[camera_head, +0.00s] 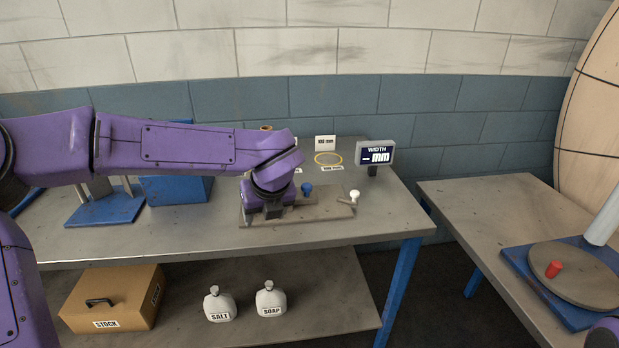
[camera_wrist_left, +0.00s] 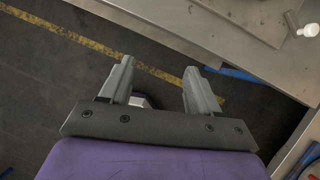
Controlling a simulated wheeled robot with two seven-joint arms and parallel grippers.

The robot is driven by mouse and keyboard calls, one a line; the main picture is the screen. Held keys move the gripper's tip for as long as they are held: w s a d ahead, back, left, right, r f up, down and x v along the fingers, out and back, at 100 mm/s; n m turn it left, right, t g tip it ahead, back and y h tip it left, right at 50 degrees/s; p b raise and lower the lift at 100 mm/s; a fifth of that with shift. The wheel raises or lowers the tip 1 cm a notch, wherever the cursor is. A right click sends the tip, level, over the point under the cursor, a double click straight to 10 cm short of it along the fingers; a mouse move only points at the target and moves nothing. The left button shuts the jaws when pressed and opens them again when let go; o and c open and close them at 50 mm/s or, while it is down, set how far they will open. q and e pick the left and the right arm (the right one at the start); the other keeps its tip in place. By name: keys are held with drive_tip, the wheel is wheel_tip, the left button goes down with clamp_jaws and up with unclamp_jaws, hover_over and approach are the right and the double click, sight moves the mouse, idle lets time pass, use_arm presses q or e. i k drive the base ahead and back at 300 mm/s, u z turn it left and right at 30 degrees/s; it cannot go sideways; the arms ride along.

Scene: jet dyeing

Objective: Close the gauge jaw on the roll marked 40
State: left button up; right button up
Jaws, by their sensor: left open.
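The gauge is a grey plate (camera_head: 310,213) on the table, with a blue knob (camera_head: 307,188) and a white-knobbed lever (camera_head: 354,196) at its right end. The white knob (camera_wrist_left: 309,30) also shows at the top right of the left wrist view. The width display (camera_head: 375,156) behind reads a dash and "mm". My left gripper (camera_head: 268,210) is in front of the plate's left part and hides some of it. In the left wrist view, its fingers (camera_wrist_left: 161,88) are apart with nothing between them. I cannot make out a roll marked 40. My right gripper is out of view.
A yellow ring (camera_head: 328,158) and small label cards lie behind the gauge. A blue box (camera_head: 180,190) stands left, under my arm. The lower shelf (camera_head: 330,300) holds a stock box (camera_head: 115,295), salt and soap bottles. A second table (camera_head: 465,205) stands right across a gap.

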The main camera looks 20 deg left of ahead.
sight(306, 197)
drive_tip(key=i, duration=0.85)
